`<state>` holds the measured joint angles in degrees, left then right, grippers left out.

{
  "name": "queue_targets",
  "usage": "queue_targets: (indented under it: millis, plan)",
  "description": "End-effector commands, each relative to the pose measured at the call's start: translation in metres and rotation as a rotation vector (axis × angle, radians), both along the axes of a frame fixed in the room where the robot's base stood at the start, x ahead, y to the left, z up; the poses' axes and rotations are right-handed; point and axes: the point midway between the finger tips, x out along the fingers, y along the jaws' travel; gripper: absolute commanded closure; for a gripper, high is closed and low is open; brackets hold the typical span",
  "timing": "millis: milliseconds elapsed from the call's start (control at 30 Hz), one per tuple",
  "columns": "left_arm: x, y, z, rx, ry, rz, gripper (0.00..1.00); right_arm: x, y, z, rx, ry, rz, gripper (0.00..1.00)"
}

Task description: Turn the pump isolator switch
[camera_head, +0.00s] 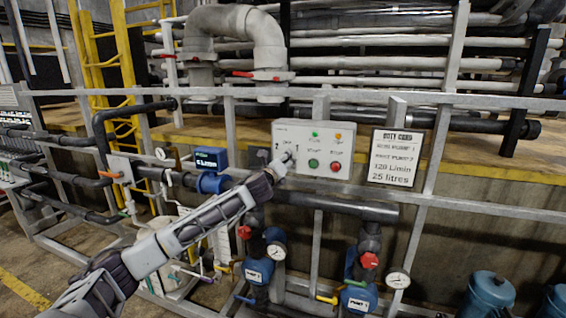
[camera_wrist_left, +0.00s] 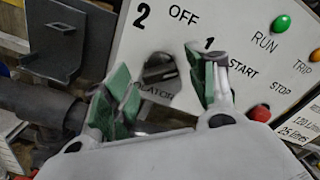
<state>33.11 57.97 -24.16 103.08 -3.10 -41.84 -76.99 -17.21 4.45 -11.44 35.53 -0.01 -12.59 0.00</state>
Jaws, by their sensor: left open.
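The pump isolator switch is a dark grey knob (camera_wrist_left: 158,68) on the white control panel (camera_head: 325,135), in the left wrist view. The marks 2, OFF and 1 stand around it, and the word below it is partly hidden. My left gripper (camera_head: 284,162) is at the panel's lower left corner, in front of the switch. In the left wrist view its green-padded fingers (camera_wrist_left: 158,92) are spread, one on each side of the knob. I cannot tell whether they touch it. In the head view the gripper mostly hides the switch. My right gripper is not in view.
A duty card sign (camera_head: 395,158) hangs to the right on the grey rail. Pipes, gauges and pumps (camera_head: 258,271) fill the space below.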

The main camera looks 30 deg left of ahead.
Motion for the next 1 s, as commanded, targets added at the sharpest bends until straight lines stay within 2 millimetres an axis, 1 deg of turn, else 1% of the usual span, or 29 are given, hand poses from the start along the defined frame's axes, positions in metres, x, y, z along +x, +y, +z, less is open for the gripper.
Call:
queue_targets:
  millis: [367,700,733,1000]
  plan:
    - [0.0020,0.0000,-0.0005,0.001,0.001,-0.001,0.43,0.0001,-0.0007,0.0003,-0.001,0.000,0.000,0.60]
    - [0.0019,0.0001,-0.0005,0.000,0.001,-0.001,0.87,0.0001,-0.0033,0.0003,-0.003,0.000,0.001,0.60]
    - [0.0019,0.0001,-0.0005,0.000,0.001,-0.001,0.89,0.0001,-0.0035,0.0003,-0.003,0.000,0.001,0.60]
    - [0.0019,0.0002,-0.0004,-0.021,-0.004,-0.001,0.88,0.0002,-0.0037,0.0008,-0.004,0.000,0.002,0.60]
